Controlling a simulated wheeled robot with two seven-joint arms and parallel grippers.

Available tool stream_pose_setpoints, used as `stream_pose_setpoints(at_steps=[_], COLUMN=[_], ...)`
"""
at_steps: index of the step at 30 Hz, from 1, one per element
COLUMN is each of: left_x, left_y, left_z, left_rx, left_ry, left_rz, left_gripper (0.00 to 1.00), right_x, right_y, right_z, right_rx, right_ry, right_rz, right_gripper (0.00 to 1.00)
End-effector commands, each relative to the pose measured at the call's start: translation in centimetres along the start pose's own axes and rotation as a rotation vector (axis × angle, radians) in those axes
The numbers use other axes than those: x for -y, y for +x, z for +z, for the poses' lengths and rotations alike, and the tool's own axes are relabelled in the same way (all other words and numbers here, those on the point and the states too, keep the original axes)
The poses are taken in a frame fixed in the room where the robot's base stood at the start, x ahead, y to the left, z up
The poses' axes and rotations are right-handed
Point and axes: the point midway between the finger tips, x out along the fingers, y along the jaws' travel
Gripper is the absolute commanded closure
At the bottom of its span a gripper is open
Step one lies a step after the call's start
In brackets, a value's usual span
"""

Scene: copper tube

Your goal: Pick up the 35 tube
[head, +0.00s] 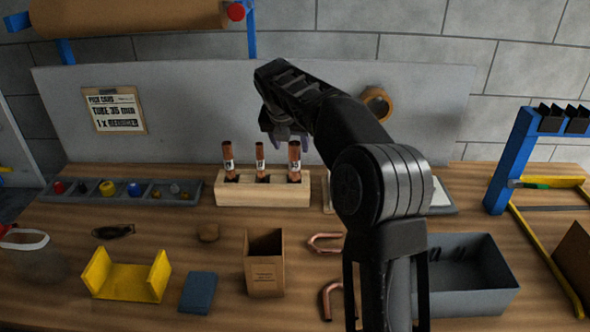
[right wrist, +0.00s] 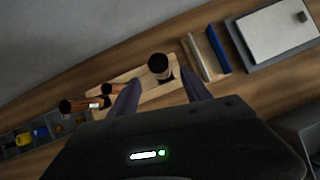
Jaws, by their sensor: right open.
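Three copper tubes with pale labels stand upright in a wooden block (head: 250,192) in the head view: a left tube (head: 228,160), a thinner middle tube (head: 260,158) and a right tube (head: 294,160). Their label numbers are too small to read surely. My right gripper (head: 287,137) is open just above the right tube. In the right wrist view, the dark-mouthed end of that tube (right wrist: 160,68) lies beyond and between the spread fingers of the gripper (right wrist: 161,92), with nothing held. The other two tubes lie left of it there. My left gripper is not in view.
A wall card (head: 115,111) reads tube 35 mm and 1 x reducer. A parts tray (head: 120,192), yellow cradle (head: 126,278), cardboard box (head: 264,262), bent copper pieces (head: 325,240) and grey bin (head: 470,275) stand around the block.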

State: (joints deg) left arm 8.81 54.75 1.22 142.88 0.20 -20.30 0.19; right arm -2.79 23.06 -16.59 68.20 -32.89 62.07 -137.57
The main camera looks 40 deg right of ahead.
Motion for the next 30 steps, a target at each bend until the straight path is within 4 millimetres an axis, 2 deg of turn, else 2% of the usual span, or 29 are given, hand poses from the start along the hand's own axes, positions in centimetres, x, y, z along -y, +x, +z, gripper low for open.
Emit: stream_pose_setpoints(at_steps=[8,20,30], left_x=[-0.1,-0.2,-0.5], left_y=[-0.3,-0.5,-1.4], left_z=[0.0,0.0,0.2], left_rx=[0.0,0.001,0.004], left_ry=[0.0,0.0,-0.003], left_rz=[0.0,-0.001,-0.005], left_gripper=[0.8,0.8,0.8], right_x=[0.1,0.1,0.2], right_y=[2.5,3.1,7.5], right_z=[0.0,-0.1,-0.2], right_rx=[-0.001,-0.002,-0.002], right_ry=[0.001,0.001,0.0], right_rz=[-0.002,-0.002,-0.002], right_gripper=[0.43,0.43,0.43])
